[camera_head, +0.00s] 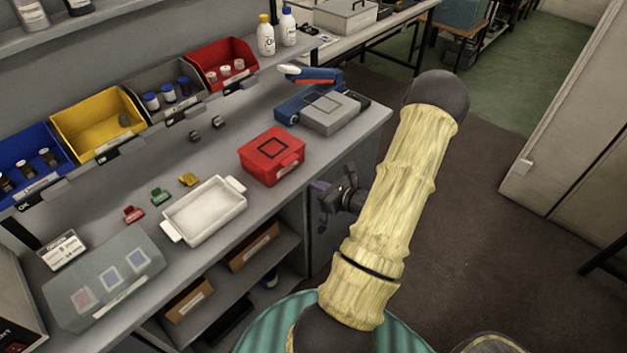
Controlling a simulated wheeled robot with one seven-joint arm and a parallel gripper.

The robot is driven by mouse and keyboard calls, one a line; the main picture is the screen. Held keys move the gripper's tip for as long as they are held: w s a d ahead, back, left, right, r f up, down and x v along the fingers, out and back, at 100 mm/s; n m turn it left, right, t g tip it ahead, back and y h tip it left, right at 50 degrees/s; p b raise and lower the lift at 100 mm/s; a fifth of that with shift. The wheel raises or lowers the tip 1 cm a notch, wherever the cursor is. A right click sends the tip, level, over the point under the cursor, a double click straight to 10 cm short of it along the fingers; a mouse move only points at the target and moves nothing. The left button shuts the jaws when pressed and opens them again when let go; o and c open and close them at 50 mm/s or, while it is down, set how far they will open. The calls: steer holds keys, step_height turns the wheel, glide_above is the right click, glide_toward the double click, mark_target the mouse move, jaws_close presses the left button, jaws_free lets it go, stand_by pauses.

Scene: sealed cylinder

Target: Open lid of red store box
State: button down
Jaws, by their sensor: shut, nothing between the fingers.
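The red store box (272,158) stands on the grey bench near its front edge, in the middle of the view. Its lid is down and carries a dark square outline on top. A small latch or tab shows on its front side. My gripper (334,201) is shut and empty, to the right of and lower in the picture than the red box, apart from it, by the bench's front edge. My pale-sleeved arm hides part of the gripper, and its fingertips are small and dark.
A white tray (205,211) stands left of the red box, and a grey box (330,113) stands behind it to the right. Coloured bins, including a yellow bin (97,124), line the back. Small clips lie between. Open shelves are below the bench.

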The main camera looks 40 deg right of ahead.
steer(key=p+x, duration=0.1)
steer(key=x, duration=0.7)
steer(key=shift+w+a+p, duration=0.2)
steer(key=shift+w+p, duration=0.2)
step_height(320, 180, up, 3)
steer(key=shift+s+d+p, duration=0.1)
steer(key=shift+s+p, duration=0.05)
steer(key=shift+p, duration=0.55)
steer(key=shift+r, duration=0.45)
